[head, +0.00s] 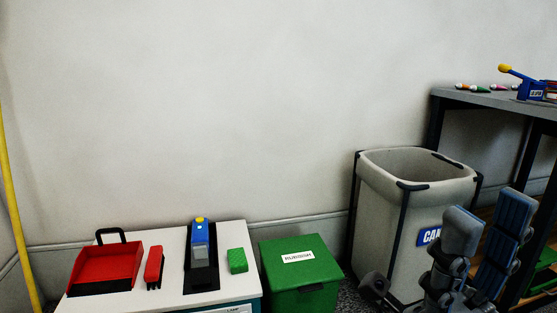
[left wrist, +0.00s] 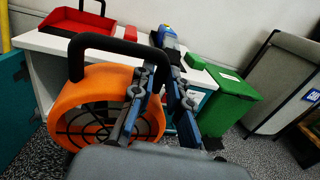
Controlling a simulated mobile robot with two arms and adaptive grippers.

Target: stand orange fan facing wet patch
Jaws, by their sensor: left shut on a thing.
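The orange fan (left wrist: 85,93) shows in the left wrist view, a round orange housing with a dark grille and a black handle (left wrist: 110,42) arching over it. My left gripper (left wrist: 163,85) is shut on the fan's handle at its right side; the fingers hide part of the handle and housing. The fan is close to the camera, in front of the white cabinet. I cannot tell whether its base touches the floor. The fan and my left gripper are outside the head view. My right gripper (head: 484,222) is open and empty at the lower right of the head view. No wet patch is visible.
A white cabinet (head: 228,238) bears a red dustpan (head: 108,262), a red brush, a blue-grey device and a green sponge. A green rubbish box (head: 315,285) and a grey bin (head: 385,210) stand to its right. A dark shelf (head: 480,98) is at far right. Speckled floor shows.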

